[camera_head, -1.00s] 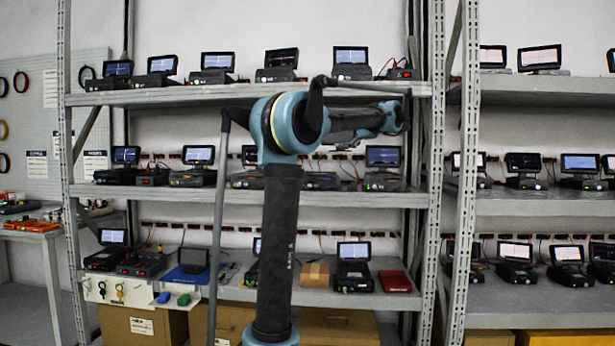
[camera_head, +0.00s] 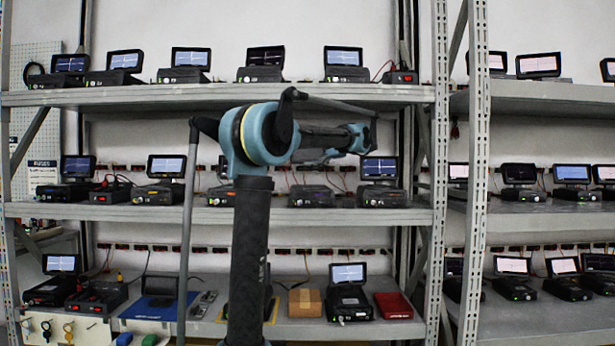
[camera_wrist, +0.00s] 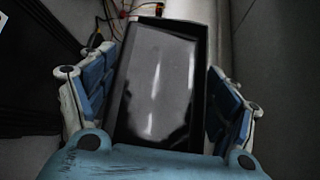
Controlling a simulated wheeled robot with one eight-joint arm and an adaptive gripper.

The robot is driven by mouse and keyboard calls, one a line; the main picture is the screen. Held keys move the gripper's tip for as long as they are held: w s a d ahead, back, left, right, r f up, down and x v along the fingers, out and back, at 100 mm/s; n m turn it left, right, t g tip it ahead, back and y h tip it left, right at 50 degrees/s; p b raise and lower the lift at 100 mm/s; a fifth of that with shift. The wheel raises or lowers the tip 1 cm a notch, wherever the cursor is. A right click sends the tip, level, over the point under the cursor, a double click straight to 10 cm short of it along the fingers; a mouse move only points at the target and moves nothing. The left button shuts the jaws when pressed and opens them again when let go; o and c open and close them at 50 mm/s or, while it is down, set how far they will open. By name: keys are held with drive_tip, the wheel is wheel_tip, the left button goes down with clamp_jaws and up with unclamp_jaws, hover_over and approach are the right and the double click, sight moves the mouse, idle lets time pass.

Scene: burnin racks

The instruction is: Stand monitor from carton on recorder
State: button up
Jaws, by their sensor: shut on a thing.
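My gripper (camera_wrist: 160,100) is shut on a black monitor (camera_wrist: 158,85) with a dark, unlit screen, held between its blue-padded fingers in the wrist view. In the head view my gripper (camera_head: 362,138) is in front of the middle shelf, at the right of the arm; the held monitor is not clear there. A recorder (camera_head: 310,197) with no monitor on it sits on the middle shelf, below and left of my gripper. A small brown carton (camera_head: 305,302) stands on the bottom shelf; its inside cannot be seen.
Recorders with lit monitors stand on all shelves, one just right of the bare recorder (camera_head: 380,170). A red box (camera_head: 393,305) lies on the bottom shelf. The rack upright (camera_head: 440,180) stands to the right. My arm hides part of the middle shelf (camera_head: 120,212).

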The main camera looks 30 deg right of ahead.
drive_tip(key=shift+f, duration=3.25)
drive_tip(key=o, duration=1.5)
drive_tip(key=v, duration=1.2)
